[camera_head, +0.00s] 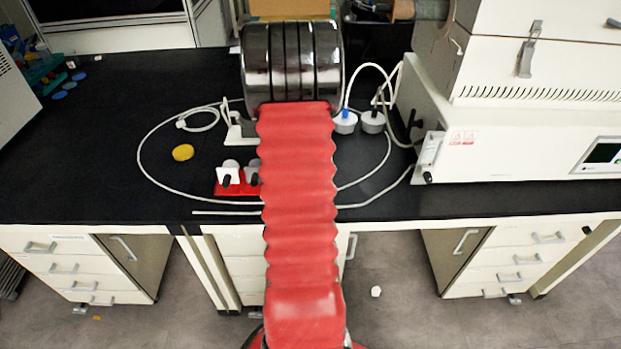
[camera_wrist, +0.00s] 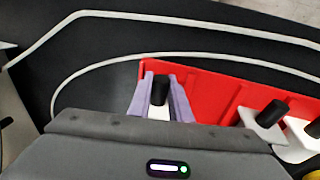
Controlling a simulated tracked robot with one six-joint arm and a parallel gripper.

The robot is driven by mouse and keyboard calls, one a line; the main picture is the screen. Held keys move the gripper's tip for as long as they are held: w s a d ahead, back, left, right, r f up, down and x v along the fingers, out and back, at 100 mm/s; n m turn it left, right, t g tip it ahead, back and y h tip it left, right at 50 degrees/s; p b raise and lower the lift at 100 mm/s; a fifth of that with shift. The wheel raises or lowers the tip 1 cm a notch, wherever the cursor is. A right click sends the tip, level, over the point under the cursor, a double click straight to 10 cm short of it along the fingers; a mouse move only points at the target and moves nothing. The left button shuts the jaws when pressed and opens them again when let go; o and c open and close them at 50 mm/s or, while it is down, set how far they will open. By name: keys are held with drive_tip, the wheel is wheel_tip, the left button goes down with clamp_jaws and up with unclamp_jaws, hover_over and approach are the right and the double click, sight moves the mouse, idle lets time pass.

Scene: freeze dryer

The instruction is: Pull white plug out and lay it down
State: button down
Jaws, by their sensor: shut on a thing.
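My gripper (camera_wrist: 160,92) is shut on a white plug (camera_wrist: 158,113) with a black stem, one pale lilac finger on each side. The held plug is at the left end of the red holder (camera_wrist: 215,85) in the wrist view; I cannot tell whether it is still seated there. Two more white plugs with black stems, a nearer one (camera_wrist: 268,127) and one at the right edge (camera_wrist: 305,140), are to its right. In the head view, the red holder (camera_head: 235,190) lies on the black bench, partly behind my red-sleeved arm, which hides my gripper.
A thin white tube (camera_head: 150,185) loops across the bench around the holder. Two white-capped pieces (camera_head: 345,123) stand right of my arm, before a large white machine (camera_head: 515,140). A yellow disc (camera_head: 182,152) lies left. The bench's left part is mostly clear.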

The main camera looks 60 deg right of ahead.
drive_tip(key=shift+g, duration=0.3)
idle(0.5)
drive_tip(key=c, duration=1.6)
unclamp_jaws()
drive_tip(key=shift+o, duration=0.2)
drive_tip(key=shift+a, duration=0.1)
drive_tip(key=v, duration=0.8)
drive_tip(key=shift+a, duration=0.1)
